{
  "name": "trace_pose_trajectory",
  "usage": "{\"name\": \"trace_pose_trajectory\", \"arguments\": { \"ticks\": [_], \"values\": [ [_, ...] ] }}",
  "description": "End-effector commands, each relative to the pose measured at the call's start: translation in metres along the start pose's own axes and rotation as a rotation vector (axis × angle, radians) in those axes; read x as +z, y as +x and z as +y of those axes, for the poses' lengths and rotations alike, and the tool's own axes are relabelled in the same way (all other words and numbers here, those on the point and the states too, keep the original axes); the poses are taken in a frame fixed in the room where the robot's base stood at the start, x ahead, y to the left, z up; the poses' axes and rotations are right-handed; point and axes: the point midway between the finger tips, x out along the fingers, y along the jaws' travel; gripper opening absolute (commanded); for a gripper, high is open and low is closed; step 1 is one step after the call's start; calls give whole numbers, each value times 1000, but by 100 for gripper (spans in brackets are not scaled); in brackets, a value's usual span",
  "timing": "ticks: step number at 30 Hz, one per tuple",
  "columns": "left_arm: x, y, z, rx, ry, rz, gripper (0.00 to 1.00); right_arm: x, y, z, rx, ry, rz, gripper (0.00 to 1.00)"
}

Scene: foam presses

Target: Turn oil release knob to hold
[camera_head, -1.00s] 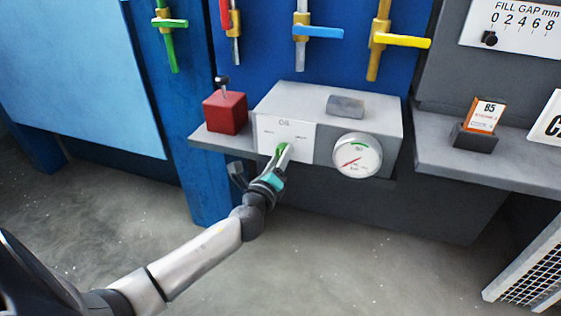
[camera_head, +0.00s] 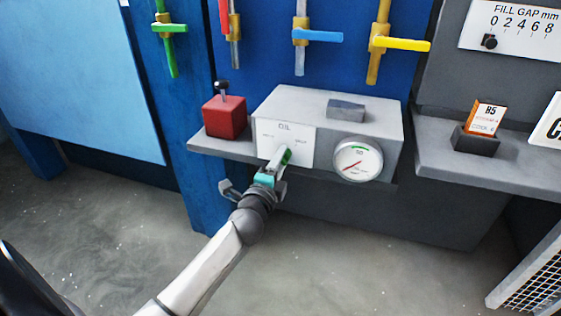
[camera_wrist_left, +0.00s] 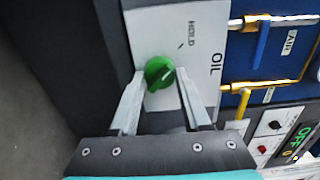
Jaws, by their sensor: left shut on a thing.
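The green oil knob (camera_head: 286,157) is on the white OIL plate (camera_head: 300,150) of a grey box, and it shows clearly in the left wrist view (camera_wrist_left: 159,73). My left gripper (camera_head: 275,165) is at the knob from below and in front. In the left wrist view my left gripper's fingers (camera_wrist_left: 161,100) lie on either side of the knob and are shut on it. The plate's other label is hidden there. My right gripper is not in view.
A round gauge (camera_head: 358,159) is right of the plate, its red needle pointing lower left. A red block (camera_head: 225,116) with a black-topped stem stands left of the box. Blue (camera_head: 318,35) and yellow (camera_head: 402,43) valve handles are above. The floor in front is clear.

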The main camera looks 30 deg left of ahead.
Motion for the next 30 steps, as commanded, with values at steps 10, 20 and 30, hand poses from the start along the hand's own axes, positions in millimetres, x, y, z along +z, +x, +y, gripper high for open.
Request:
{"name": "trace_pose_trajectory", "arguments": {
  "ticks": [10,20,30],
  "values": [
    [0,0,0,1,-39,0,0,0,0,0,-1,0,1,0],
    [0,0,0,1,-38,0,54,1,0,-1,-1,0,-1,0],
    [0,0,0,0,-37,0,77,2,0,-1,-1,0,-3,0]
  ]
}}
